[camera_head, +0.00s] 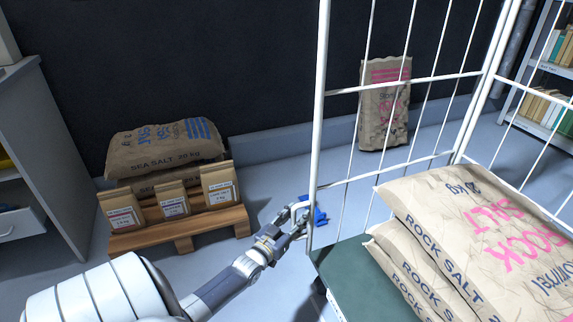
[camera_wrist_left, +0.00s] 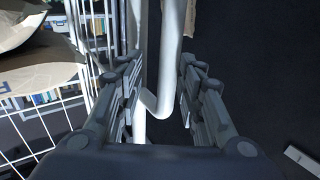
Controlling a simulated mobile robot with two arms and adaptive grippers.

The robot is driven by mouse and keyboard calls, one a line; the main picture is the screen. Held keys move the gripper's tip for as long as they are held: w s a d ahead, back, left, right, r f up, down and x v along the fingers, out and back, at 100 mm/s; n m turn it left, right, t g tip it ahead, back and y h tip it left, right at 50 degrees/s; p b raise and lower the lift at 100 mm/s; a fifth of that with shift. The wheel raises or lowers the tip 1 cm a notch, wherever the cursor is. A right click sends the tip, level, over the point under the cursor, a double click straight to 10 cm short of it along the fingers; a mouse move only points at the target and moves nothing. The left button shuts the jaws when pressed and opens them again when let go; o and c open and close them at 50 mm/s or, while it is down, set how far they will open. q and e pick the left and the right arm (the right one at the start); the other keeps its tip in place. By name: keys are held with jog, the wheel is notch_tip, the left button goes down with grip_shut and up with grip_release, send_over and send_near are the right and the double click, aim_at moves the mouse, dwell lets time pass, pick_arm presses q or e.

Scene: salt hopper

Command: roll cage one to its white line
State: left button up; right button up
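A white wire roll cage (camera_head: 318,120) with a dark green base (camera_head: 350,275) stands at the right in the head view, loaded with rock salt sacks (camera_head: 480,235). No number shows on it. My left gripper (camera_head: 303,214) is low beside the cage's near left post. In the left wrist view the gripper (camera_wrist_left: 158,75) has its fingers apart, with a white cage tube (camera_wrist_left: 170,55) between them. A dark gap shows between the tube and the right finger. I cannot tell if the other finger touches. No white floor line shows. My right gripper is out of view.
A wooden pallet (camera_head: 205,228) with sea salt sacks (camera_head: 165,148) and small bags stands at the left. A grey cabinet (camera_head: 40,150) is farther left. A lone sack (camera_head: 385,103) leans on the dark wall. A small blue thing (camera_head: 320,217) shows beside my left gripper.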

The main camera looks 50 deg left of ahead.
pick_arm(q)
jog(key=s+d, duration=0.2)
jog(key=s, duration=0.9)
jog(key=shift+r, duration=0.15)
